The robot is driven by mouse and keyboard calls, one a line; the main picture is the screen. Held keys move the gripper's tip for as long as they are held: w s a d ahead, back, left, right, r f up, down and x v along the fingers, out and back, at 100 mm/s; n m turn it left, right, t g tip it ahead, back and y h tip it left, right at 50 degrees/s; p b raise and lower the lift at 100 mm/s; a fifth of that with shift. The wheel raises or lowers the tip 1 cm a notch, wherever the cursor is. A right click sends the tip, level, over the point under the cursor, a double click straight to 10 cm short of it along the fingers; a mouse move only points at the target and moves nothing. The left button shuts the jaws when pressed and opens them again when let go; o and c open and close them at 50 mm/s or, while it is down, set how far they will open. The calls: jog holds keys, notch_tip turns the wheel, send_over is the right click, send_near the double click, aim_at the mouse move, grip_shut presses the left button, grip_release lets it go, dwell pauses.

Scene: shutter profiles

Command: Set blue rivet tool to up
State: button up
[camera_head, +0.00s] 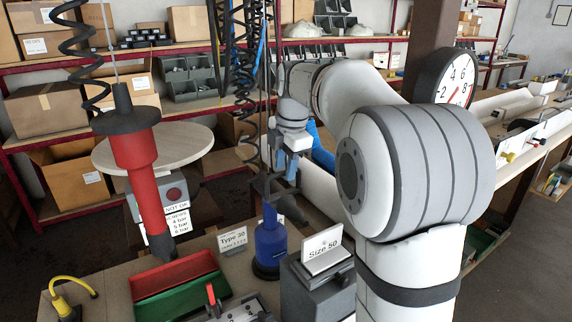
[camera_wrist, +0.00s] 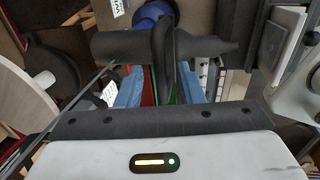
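The blue rivet tool (camera_head: 271,243) is upright and low at the workbench, with a dark base and a black upper part below a coiled black hose. My gripper (camera_head: 290,172) is at its black top. In the wrist view, the blue fingers of my gripper (camera_wrist: 164,85) are apart, with a black upright part of the tool between them and a gap visible beside it. A piece of the tool's blue body (camera_wrist: 150,14) shows beyond a dark crosswise cylinder. Contact with the fingers cannot be told.
A red rivet tool (camera_head: 140,165) hangs at left. Red (camera_head: 174,274) and green (camera_head: 182,300) bins lie in front. A "Type 30" sign (camera_head: 233,240) stands beside the blue tool; a grey box with a "Size 50" sign (camera_head: 325,249) stands right of it. Shelves (camera_head: 205,104) fill the back.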

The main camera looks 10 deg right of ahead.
grip_shut()
dwell(0.4)
